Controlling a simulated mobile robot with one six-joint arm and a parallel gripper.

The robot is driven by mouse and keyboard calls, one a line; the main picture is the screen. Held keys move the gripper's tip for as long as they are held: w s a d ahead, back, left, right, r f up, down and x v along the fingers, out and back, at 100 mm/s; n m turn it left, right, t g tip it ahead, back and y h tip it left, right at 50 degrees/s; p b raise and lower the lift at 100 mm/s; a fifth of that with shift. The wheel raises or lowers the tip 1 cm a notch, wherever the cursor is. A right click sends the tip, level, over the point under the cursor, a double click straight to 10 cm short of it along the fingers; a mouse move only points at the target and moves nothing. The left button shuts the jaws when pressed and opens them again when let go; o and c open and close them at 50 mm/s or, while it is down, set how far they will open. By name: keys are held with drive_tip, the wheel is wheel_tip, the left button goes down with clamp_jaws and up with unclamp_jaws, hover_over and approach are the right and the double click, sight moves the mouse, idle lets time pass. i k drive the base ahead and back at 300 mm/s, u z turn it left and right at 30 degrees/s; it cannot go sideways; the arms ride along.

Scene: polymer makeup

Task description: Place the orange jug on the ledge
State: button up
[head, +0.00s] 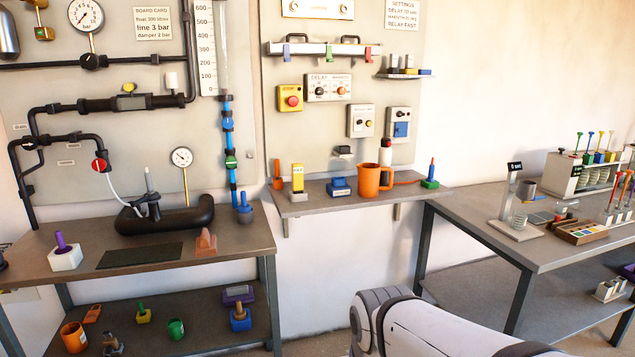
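An orange jug (371,182) stands upright on the grey wall ledge (325,205), right of the middle of it. Its handle is towards the right, and no gripper touches it. A smaller orange cup-like vessel (74,337) is on the lower shelf of the left bench. My white arm shows at the bottom right of centre, below and in front of the ledge. My gripper is not visible, so its state and anything in it are hidden.
The ledge's front strip is bare.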

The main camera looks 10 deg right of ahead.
sight(52, 245)
drive_tip(key=z, duration=0.05)
drive_tip(key=i, duration=1.5)
drive_tip(key=u, duration=0.05)
